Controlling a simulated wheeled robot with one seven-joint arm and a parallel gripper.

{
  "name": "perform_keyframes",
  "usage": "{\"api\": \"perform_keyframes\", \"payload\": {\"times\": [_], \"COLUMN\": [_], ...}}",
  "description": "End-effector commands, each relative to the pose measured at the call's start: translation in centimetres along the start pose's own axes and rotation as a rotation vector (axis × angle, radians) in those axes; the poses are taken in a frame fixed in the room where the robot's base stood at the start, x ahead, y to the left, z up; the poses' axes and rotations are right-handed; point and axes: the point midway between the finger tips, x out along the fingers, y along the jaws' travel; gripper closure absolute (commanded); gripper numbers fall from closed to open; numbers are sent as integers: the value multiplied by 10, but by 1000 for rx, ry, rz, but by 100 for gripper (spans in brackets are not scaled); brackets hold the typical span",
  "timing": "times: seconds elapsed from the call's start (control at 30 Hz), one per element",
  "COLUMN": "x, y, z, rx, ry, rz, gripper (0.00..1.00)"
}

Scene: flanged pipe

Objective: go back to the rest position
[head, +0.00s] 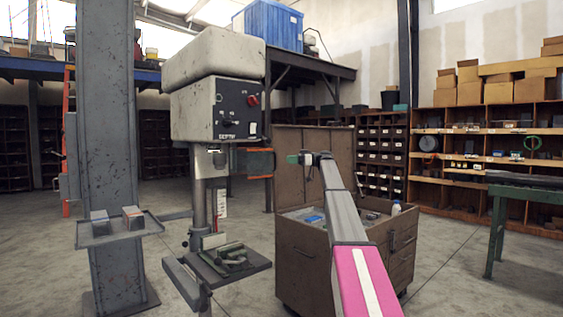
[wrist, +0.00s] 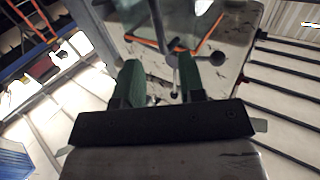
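My gripper (head: 297,158) is at the end of my outstretched arm, in the middle of the head view, pointing left toward the drill press (head: 217,115). In the wrist view my gripper (wrist: 159,75) shows two green fingers standing apart, with nothing seen held between them. A machine surface with an orange edge (wrist: 200,45) lies beyond the fingertips in that view. In the head view only a small green part of the gripper shows. No flanged pipe can be made out in either view.
A grey steel column (head: 108,130) with a small tray (head: 120,236) stands at the left. A brown tool cabinet (head: 302,265) is beneath my arm. A green workbench (head: 497,225) and shelves (head: 480,150) are at the right. Concrete floor (head: 450,275) is clear between cabinet and workbench.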

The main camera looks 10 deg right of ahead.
Motion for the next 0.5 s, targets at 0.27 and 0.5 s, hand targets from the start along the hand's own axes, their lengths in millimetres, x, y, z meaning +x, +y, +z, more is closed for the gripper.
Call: {"api": "perform_keyframes", "payload": {"times": [0.27,0.5], "x": [-28,-28], "y": [0,0], "z": [0,0], "rx": [0,0], "ry": [0,-1], "rz": [-1,-1], "gripper": [63,63]}}
